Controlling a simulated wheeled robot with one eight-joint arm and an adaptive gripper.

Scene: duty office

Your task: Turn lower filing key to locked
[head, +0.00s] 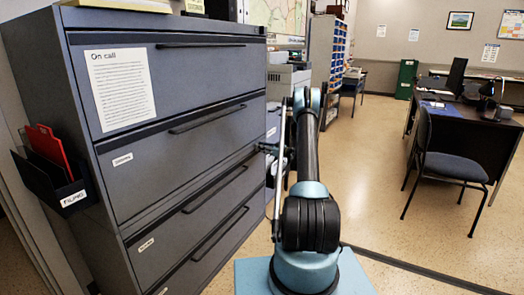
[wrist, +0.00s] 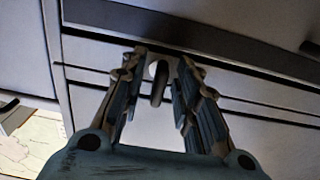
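The grey filing cabinet (head: 185,135) stands at the left in the head view, its drawer fronts facing right. In the wrist view, a small dark key (wrist: 158,84) stands out from a round pale lock on the cabinet front (wrist: 250,88). Its bow looks upright. My gripper (wrist: 161,58) is open, with one finger on each side of the key and a gap on both sides. I cannot tell whether the fingertips reach past the key. In the head view my gripper (head: 268,149) is at the cabinet's right edge, and the key cannot be made out.
Long drawer handles (head: 208,119) stick out from the cabinet front. A black holder (head: 58,187) with a red folder hangs on its left side. A blue chair (head: 446,163) and a dark desk (head: 470,130) stand at the right. The floor between is clear.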

